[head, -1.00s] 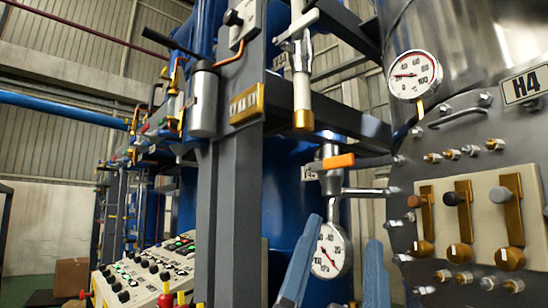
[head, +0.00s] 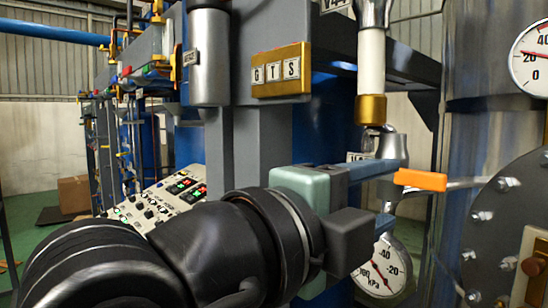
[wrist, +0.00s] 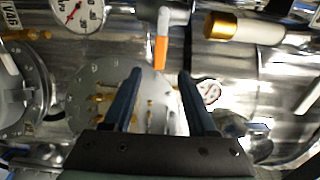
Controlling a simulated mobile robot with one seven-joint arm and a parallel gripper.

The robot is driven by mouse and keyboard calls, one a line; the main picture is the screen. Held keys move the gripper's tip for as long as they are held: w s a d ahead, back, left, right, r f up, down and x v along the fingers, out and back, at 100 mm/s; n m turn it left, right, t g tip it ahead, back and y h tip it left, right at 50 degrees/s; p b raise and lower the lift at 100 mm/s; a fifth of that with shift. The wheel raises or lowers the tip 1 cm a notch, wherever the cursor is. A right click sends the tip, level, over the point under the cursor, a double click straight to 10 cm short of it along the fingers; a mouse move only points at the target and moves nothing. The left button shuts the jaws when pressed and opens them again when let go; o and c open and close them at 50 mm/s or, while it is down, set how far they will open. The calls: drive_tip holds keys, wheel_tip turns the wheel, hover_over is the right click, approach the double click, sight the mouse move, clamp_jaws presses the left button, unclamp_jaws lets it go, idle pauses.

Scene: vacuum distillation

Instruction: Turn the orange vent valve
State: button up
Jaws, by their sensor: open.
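The orange vent valve handle (head: 420,180) points sideways from a metal valve body (head: 390,148), below a white and brass tube. My gripper (head: 388,168) comes from the left with its blue fingers close to the handle's left end. The wrist view shows the orange handle (wrist: 161,52) just beyond and roughly midway between the two fingertips (wrist: 160,76). The fingers are spread apart with nothing held between them.
A pressure gauge (head: 384,268) hangs below the valve, partly behind my gripper. A grey post (head: 262,140) with a brass GTS plate (head: 281,71) stands close behind my wrist. A metal vessel with a bolted flange (head: 505,235) is at right. A lit control panel (head: 165,200) stands left.

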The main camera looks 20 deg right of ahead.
sight(419, 181)
drive_tip(key=p+x, duration=0.4)
drive_tip(key=x, duration=0.5)
drive_tip(key=shift+w+d+r, duration=0.15)
drive_tip(key=shift+d, duration=0.25)
drive_tip(key=shift+w+d+p, duration=0.3)
drive_tip(key=shift+d+p, duration=0.1)
drive_tip(key=shift+d, duration=0.25)
clamp_jaws()
